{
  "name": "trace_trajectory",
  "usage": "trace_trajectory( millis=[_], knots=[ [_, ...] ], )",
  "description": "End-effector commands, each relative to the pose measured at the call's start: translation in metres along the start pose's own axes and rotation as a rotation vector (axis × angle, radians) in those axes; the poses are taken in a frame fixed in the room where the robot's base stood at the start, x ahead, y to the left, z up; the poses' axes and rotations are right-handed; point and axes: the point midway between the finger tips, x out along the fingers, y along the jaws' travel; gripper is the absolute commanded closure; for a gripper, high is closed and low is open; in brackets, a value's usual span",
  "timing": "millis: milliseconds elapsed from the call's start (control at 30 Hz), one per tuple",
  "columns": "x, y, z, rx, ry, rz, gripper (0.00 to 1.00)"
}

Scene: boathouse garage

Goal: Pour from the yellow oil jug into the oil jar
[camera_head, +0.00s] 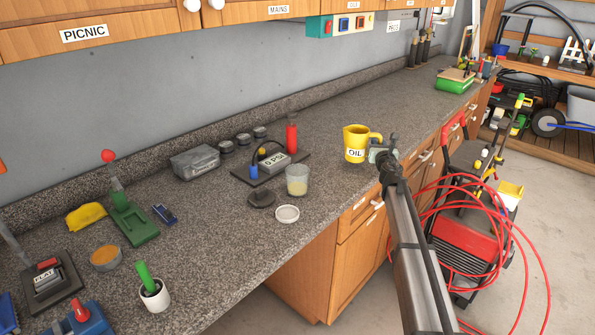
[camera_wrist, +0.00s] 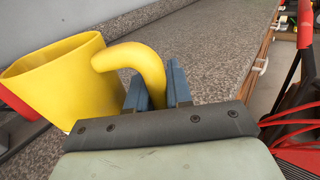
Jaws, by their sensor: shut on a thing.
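The yellow oil jug (camera_head: 355,138), labelled OIL, is near the counter's front edge in the head view, upright or nearly so. I cannot tell whether its base touches the counter. My gripper (camera_head: 381,148) is to its right, shut on its handle. In the wrist view the jug (camera_wrist: 60,75) fills the left side, and its curved handle runs between the blue fingers of my gripper (camera_wrist: 158,88). A clear glass jar (camera_head: 297,182) with pale yellowish contents stands to the left of the jug; it looks like the oil jar. The inside of the jug is hidden.
A white round lid (camera_head: 287,213) and a dark round disc (camera_head: 262,198) lie by the jar. A 0 PSI gauge unit (camera_head: 272,165) and a red bottle (camera_head: 292,135) stand behind it. A red machine with looped hoses (camera_head: 465,240) stands at the right.

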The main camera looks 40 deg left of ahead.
Motion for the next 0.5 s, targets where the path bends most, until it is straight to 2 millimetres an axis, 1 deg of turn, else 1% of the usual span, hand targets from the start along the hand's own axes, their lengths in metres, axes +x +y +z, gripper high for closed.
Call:
trace_trajectory(
  millis=[267, 367, 500],
  knots=[
    [0.003, 0.032, -0.001, 0.001, 0.005, 0.162, 1.00],
    [0.002, 0.048, -0.001, 0.001, 0.008, 0.246, 1.00],
    [-0.005, 0.078, -0.002, 0.002, 0.013, 0.402, 1.00]
  ],
)
